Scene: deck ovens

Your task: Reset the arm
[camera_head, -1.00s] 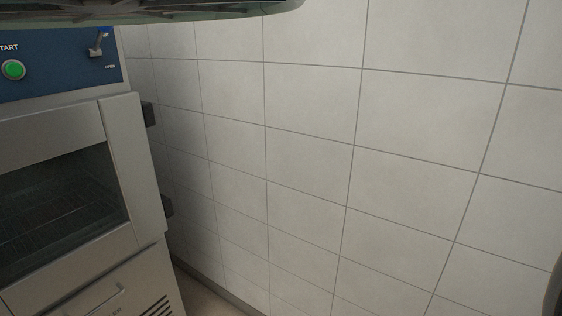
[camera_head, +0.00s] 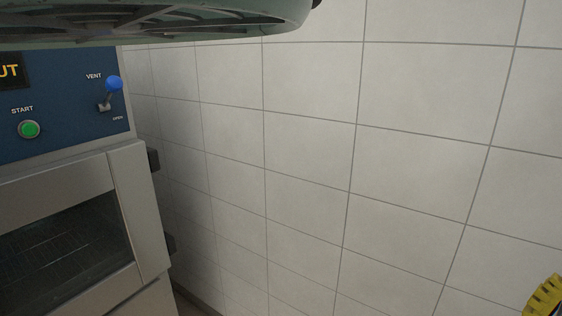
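My gripper is not recognisable in the head view, and no fingers show. A yellow ridged piece (camera_head: 545,298) cuts into the bottom right corner; I cannot tell whether it belongs to my arm. The deck oven (camera_head: 125,165) stands at the left, with a blue control panel (camera_head: 65,120). The panel has a green START button (camera_head: 29,129) and a VENT lever with a blue knob (camera_head: 113,84), which points up, away from the OPEN label. The oven door (camera_head: 60,180) looks shut, with a dark rack behind its glass.
A white tiled wall (camera_head: 310,160) fills the middle and right. A grey-green ribbed shape (camera_head: 190,30) hangs across the top left and hides what is above the panel. Two dark hinges (camera_head: 153,159) stick out on the oven's right side.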

